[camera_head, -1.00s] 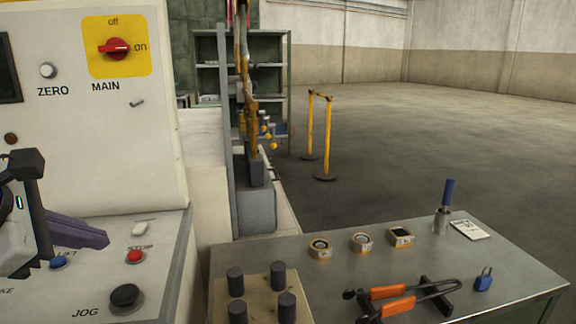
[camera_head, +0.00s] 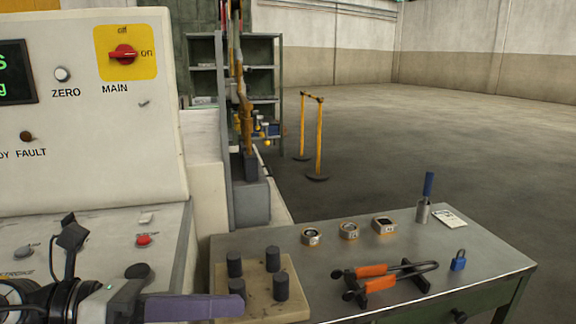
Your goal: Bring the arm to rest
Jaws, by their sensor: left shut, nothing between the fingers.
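My left gripper (camera_head: 236,306) comes in from the lower left, low in the picture. Its purple-grey fingers are together with nothing between them, and they point to the right. The fingertips overlap the front left corner of a beige block with dark pegs (camera_head: 262,312) in the picture; I cannot tell whether they touch it. My left arm covers the front of the control panel (camera_head: 100,228). My right gripper is not in view.
The panel's red MAIN switch (camera_head: 123,54) is at the upper left. Open floor lies beyond.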

